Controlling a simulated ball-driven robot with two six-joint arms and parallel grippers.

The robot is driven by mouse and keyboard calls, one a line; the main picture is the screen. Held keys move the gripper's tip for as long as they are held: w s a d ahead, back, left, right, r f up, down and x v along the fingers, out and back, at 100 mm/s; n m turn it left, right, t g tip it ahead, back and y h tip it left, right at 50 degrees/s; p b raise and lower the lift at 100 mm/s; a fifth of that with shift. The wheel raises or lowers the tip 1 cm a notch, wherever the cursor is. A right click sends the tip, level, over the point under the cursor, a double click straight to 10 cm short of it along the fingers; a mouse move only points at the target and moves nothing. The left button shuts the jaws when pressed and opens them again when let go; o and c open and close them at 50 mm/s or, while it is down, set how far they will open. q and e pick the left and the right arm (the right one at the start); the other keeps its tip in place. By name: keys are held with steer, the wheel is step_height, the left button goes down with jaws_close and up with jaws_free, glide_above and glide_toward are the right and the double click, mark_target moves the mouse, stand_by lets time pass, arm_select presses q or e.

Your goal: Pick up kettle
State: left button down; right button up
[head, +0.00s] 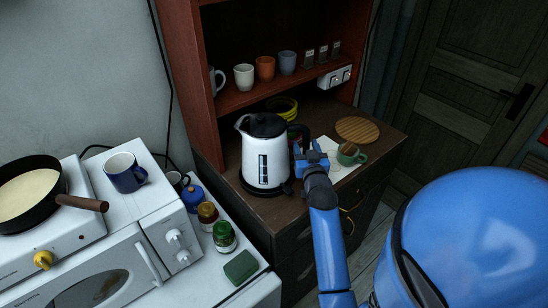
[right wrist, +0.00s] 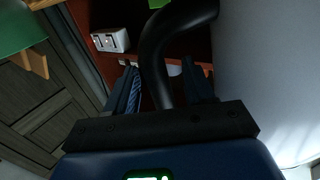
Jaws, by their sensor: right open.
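The white kettle (head: 258,158) stands upright on its dark base on the brown cabinet top, with a black lid and a black handle on its right side. My right gripper (head: 303,147) is at that handle. In the right wrist view the curved black handle (right wrist: 160,50) passes between the two open fingers of my right gripper (right wrist: 162,88), with a gap visible beside it. The pale kettle body (right wrist: 270,85) fills the right of that view. My left gripper is in neither view.
A green cup (head: 349,156) and a round wooden board (head: 357,130) are right of my gripper. A shelf with several cups (head: 265,69) is above and behind the kettle. Jars (head: 224,236) and a white microwave (head: 100,280) are to the left.

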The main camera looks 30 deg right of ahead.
steer(key=shift+s, duration=0.1)
jaws_close()
stand_by(1.2)
steer(key=shift+r, duration=0.3)
